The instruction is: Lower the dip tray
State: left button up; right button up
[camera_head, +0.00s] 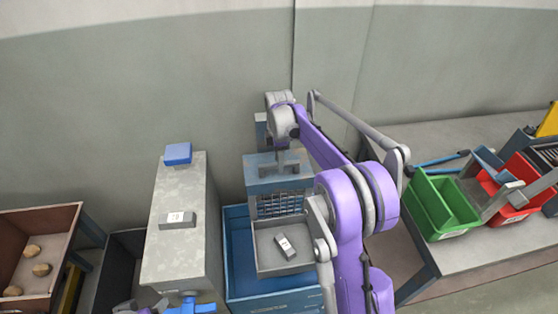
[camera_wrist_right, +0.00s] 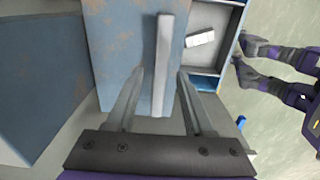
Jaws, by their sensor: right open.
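The dip tray (camera_head: 262,246) is a shallow grey tray at the blue tank (camera_head: 240,262) in the head view, with a small labelled grey block (camera_head: 285,246) lying in it. A blue-grey panel (camera_head: 262,183) and a mesh (camera_head: 280,204) stand behind it. My right gripper (camera_head: 279,168) is above the panel. In the right wrist view its open fingers (camera_wrist_right: 160,72) lie on either side of a pale grey bar (camera_wrist_right: 164,50), with gaps showing. Whether they touch it is unclear. The white block (camera_wrist_right: 201,39) shows beyond the panel.
A grey cabinet (camera_head: 165,255) left of the tank bears a blue block (camera_head: 178,153) and a labelled grey block (camera_head: 178,219). A brown bin (camera_head: 45,225) stands far left. Green (camera_head: 442,204) and red (camera_head: 512,184) bins stand on the right bench.

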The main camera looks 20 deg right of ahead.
jog(key=shift+f, duration=0.15)
grip_shut()
dwell(1.4)
